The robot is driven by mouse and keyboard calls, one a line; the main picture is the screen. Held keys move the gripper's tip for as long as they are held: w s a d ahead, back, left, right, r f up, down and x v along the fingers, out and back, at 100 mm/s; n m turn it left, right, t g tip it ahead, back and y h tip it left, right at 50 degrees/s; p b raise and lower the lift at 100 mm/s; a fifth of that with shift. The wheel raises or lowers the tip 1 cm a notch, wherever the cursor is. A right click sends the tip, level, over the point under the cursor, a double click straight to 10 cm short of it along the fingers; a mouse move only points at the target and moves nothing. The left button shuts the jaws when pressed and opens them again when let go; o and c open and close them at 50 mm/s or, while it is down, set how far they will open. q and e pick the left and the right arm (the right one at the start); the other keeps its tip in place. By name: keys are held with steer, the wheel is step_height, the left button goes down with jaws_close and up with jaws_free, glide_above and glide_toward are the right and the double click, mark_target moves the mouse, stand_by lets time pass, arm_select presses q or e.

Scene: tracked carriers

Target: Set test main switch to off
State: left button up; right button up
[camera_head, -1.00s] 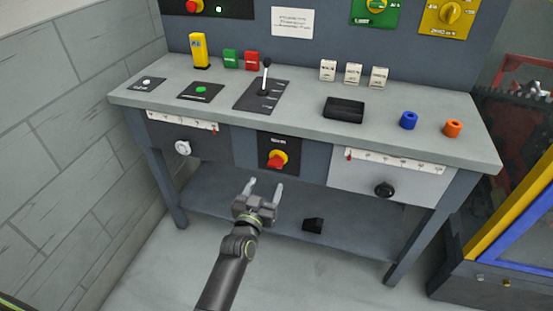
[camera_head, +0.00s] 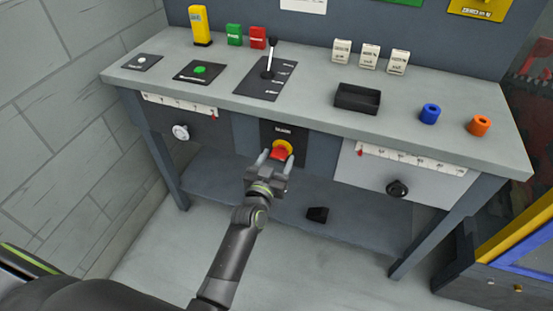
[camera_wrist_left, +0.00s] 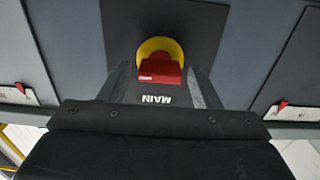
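The main switch is a red handle on a yellow round base (camera_head: 281,149), set on a dark plate on the front of the bench. In the left wrist view the red handle (camera_wrist_left: 159,70) sits ahead, above the upside-down word MAIN. My left gripper (camera_head: 275,158) is open, with its fingers pointing at the switch, one on each side of the red handle. I cannot tell whether the fingers touch it. In the left wrist view the fingers flank the handle from below. My right gripper is not in view.
A black knob (camera_head: 397,188) and a white knob (camera_head: 181,132) sit on the bench front with scales above them. On top are a lever (camera_head: 270,60), a black tray (camera_head: 358,98), and blue (camera_head: 430,113) and orange (camera_head: 480,125) rings.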

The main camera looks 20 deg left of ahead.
arm_select(q)
steer(key=c, duration=0.8)
steer(key=shift+o, duration=0.2)
steer(key=shift+n, duration=0.4)
steer(key=n+p, duration=0.1)
steer(key=n, duration=1.5)
steer(key=shift+n, duration=0.4)
